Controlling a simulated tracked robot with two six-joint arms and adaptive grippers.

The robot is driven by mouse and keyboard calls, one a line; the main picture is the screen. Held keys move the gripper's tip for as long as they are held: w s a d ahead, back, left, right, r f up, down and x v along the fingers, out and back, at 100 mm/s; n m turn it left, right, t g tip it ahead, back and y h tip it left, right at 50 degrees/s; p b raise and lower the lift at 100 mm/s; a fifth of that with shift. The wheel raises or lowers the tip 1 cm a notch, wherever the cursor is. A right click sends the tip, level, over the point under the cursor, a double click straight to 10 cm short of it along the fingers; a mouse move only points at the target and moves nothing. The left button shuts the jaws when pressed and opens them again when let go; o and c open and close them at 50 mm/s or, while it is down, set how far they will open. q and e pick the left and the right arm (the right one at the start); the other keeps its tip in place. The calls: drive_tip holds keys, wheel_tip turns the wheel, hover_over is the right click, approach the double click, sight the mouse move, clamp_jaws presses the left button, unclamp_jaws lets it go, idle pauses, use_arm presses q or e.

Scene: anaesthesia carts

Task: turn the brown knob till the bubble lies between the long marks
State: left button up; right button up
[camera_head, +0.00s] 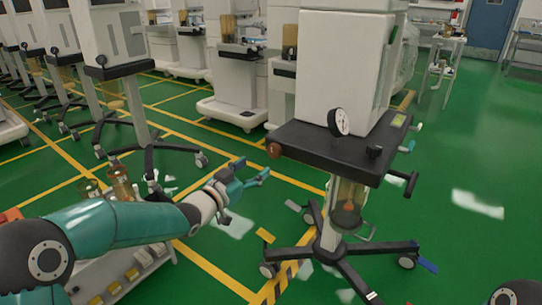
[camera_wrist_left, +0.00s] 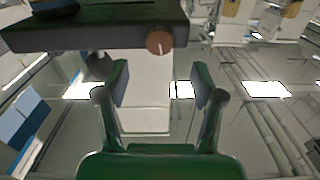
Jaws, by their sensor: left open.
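The brown knob (camera_head: 273,150) sits on the left front corner of the dark cart shelf (camera_head: 330,150). In the left wrist view the knob (camera_wrist_left: 159,41) shows as a brown disc with a pale line, on the edge of the dark shelf. My left gripper (camera_head: 254,172) is open and empty, just left of and a little below the knob. In the left wrist view its fingers (camera_wrist_left: 161,82) are spread, with the knob ahead and apart from them. A small yellow-green piece (camera_head: 399,120) lies at the shelf's back right; I cannot make out a bubble or marks on it. My right gripper is out of view.
A round white gauge (camera_head: 340,121) stands on the shelf before a white cabinet (camera_head: 345,65). The cart's dark wheeled legs (camera_head: 330,252) spread on the green floor. More carts stand at the left and back. Open floor lies at the right.

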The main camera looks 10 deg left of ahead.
sight(272, 154)
use_arm(q)
drive_tip(key=x, duration=0.9)
drive_tip(key=shift+s, duration=0.1)
drive_tip(key=c, duration=1.1)
drive_tip(key=shift+f+m+b, duration=0.2)
drive_tip(key=shift+m+b, duration=0.85)
drive_tip(key=shift+m, duration=0.25)
drive_tip(key=shift+c, duration=0.2)
drive_tip(key=shift+m+b, duration=1)
drive_tip(key=shift+m, duration=0.7)
drive_tip(key=o, duration=1.1)
drive_tip(key=shift+r, duration=0.15)
drive_tip(key=shift+o, duration=0.2)
